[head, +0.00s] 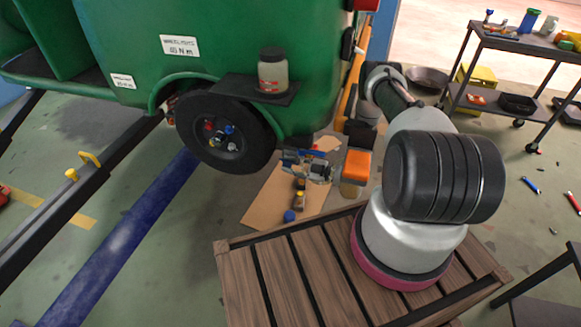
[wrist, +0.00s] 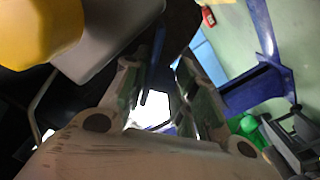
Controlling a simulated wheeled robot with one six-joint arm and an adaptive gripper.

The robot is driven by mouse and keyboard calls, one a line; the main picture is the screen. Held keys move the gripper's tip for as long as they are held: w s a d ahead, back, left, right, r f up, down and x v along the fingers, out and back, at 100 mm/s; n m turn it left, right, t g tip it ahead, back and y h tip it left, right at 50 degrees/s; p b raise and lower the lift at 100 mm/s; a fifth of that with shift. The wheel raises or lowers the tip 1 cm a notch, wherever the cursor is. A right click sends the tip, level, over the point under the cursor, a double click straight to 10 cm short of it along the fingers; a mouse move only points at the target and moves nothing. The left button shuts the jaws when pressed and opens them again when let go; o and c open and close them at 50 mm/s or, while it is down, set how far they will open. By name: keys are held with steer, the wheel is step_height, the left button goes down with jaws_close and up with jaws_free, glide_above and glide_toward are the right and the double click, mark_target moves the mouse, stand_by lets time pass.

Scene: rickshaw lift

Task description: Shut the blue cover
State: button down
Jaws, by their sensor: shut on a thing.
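My gripper (head: 300,165) is low beside the green rickshaw, just right of its black wheel. A small blue piece (head: 298,154), which looks like part of the blue cover, shows at its fingertips. In the wrist view the two fingers (wrist: 168,75) stand a little apart with a dark blue edge between them. The gripper appears shut on the blue cover; the contact is dark and partly hidden. I cannot tell how far open the cover is.
The green rickshaw (head: 215,40) bears a jar (head: 273,70) on a black shelf above the wheel (head: 225,135). A cardboard sheet (head: 265,200) with small bottles lies below. A wooden slatted platform (head: 285,275) is in front. A tool cart (head: 510,95) stands right.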

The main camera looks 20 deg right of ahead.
steer(key=shift+m, duration=0.5)
steer(key=shift+f, duration=0.1)
